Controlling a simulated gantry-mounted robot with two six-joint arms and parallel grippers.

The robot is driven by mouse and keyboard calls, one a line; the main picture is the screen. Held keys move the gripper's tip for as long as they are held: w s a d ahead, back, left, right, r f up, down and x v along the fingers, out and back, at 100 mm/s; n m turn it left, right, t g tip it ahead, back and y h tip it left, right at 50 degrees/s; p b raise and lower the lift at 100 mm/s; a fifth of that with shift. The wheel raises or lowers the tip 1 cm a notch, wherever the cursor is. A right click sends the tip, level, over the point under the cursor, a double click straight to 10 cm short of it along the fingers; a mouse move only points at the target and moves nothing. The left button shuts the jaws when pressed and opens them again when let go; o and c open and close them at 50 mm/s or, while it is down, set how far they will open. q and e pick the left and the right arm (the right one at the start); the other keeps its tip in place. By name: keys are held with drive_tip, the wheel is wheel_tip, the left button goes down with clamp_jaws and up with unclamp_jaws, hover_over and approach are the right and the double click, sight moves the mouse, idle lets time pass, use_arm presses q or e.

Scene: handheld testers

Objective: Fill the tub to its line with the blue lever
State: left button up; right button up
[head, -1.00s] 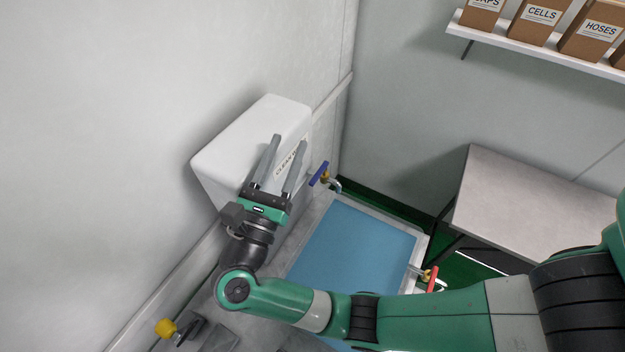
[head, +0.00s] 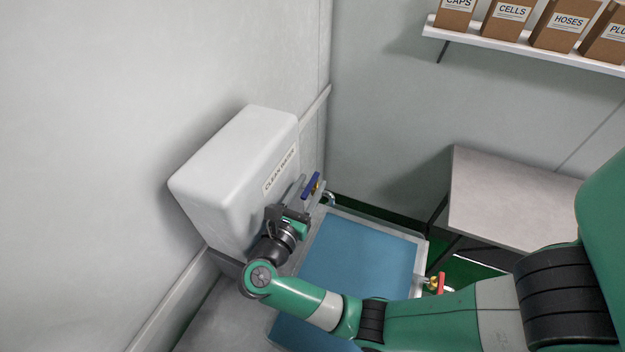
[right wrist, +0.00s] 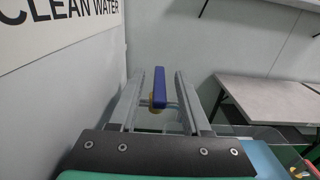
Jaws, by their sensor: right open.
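The blue lever (head: 312,184) sits on a small brass tap at the right side of the white clean-water tank (head: 225,165). My right gripper (head: 309,187) is open at the lever. In the right wrist view the blue lever (right wrist: 159,88) stands upright between the two open fingers of my right gripper (right wrist: 169,78), closer to the left finger; I cannot tell whether it touches. My left gripper is not in view.
A red-handled tap (head: 441,283) is at the tub's right side. A grey table (head: 505,200) stands to the right. A white shelf (head: 520,49) holds several labelled boxes at the upper right. The wall is close on the left.

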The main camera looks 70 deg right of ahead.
drive_tip(key=shift+d, duration=1.05)
clamp_jaws()
idle(0.6)
